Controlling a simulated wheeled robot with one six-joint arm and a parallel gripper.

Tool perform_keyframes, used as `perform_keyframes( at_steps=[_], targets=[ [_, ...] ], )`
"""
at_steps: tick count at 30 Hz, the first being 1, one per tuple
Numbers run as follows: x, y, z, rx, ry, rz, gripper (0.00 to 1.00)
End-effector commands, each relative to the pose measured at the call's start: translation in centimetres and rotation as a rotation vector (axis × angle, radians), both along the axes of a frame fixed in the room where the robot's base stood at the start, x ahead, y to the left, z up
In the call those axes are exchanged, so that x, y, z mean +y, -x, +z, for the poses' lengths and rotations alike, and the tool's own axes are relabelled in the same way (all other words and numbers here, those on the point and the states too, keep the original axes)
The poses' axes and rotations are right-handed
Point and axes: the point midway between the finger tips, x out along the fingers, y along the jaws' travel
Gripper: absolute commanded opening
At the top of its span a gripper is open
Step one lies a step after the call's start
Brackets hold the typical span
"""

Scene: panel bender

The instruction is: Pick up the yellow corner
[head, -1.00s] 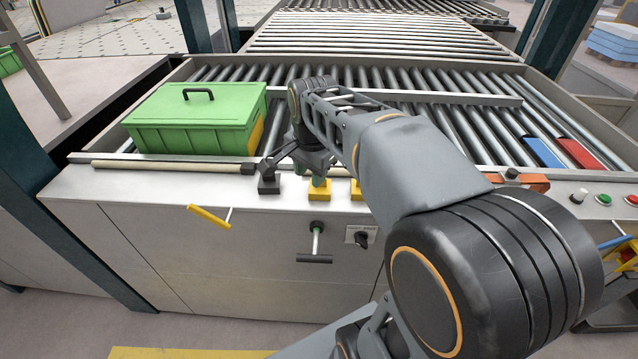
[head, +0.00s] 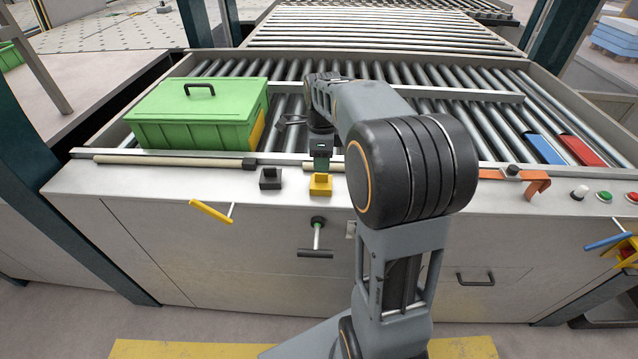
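A yellow, slanted piece (head: 257,130) shows at the right end of the green box; I cannot tell which yellow thing is the corner. My gripper (head: 303,137) is over the front of the rollers, right of the box, behind and above the yellow block. Its two dark fingers look spread apart with nothing visible between them. The wrist and arm hide part of the ledge to the right.
The closed green box (head: 190,120) with a black handle sits on the roller bed. A yellow-handled lever (head: 211,212) and a black T-handle (head: 315,253) stick out in front. An orange bracket (head: 530,182) and push buttons (head: 603,197) are at right.

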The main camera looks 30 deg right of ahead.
Motion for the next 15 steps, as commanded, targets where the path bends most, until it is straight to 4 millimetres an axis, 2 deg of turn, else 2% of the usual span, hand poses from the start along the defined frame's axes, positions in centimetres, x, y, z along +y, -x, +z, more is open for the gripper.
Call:
perform_keyframes(
  at_steps=[5, 15],
  targets=[
    [0.0, 0.0, -0.8, 0.0, 0.0, 0.002, 0.38],
    [0.1, -0.2, -5.0, 0.001, -0.001, 0.001, 0.38]
  ],
)
